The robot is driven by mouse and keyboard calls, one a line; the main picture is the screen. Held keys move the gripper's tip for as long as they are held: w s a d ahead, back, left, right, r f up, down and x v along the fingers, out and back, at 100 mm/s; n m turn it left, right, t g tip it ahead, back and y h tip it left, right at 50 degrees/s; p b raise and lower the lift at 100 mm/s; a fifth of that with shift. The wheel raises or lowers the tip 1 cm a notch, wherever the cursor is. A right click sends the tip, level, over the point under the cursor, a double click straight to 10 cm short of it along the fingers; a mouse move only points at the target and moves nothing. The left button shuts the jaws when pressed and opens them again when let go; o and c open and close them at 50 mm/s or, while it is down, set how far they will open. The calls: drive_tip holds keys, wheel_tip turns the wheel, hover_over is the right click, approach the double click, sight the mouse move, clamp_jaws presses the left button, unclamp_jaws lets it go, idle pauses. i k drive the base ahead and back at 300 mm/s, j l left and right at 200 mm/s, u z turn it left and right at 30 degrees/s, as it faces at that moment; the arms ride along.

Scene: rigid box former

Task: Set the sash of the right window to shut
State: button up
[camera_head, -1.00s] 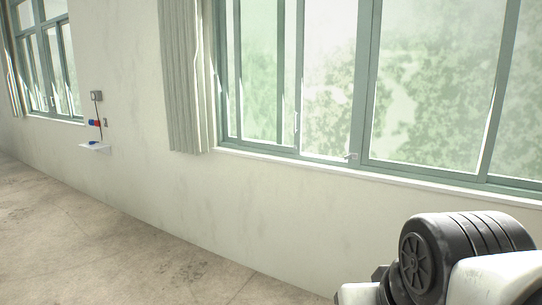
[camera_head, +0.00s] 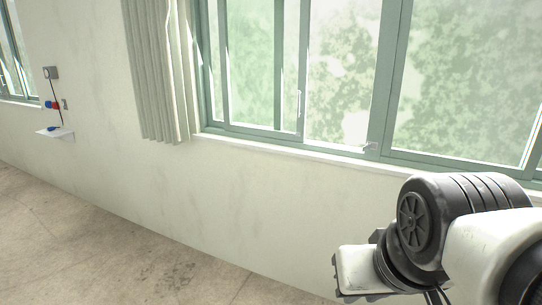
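The right window (camera_head: 384,75) has a green frame and fills the upper right of the head view. Its sash (camera_head: 279,70) has green stiles and stands toward the left part of the frame. A slim pale handle (camera_head: 299,103) is upright on the sash's right stile. A small pale catch (camera_head: 370,146) sits low on the frame to the right of it. A brighter, clearer strip (camera_head: 340,85) shows between the sash and the thick post; I cannot tell whether glass fills it. My gripper's fingers are not visible.
A white sill (camera_head: 300,153) runs under the window. A pleated curtain (camera_head: 160,75) hangs at its left side. A small wall shelf (camera_head: 55,132) with a socket and cable is at the far left, beside another window (camera_head: 12,60). The floor (camera_head: 110,240) at lower left is clear.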

sight(299, 137)
drive_tip(key=i+j+z, duration=0.1)
drive_tip(key=i+j, duration=0.25)
drive_tip(key=i, duration=0.3)
drive_tip(key=i+j, duration=0.45)
drive_tip(key=i, duration=0.25)
drive_tip(key=i+j+z, duration=0.15)
drive_tip(key=i+j, duration=0.25)
drive_tip(key=i, duration=0.25)
drive_tip(key=i+j, duration=0.5)
drive_tip(key=i+l+z, duration=0.05)
drive_tip(key=i, duration=0.1)
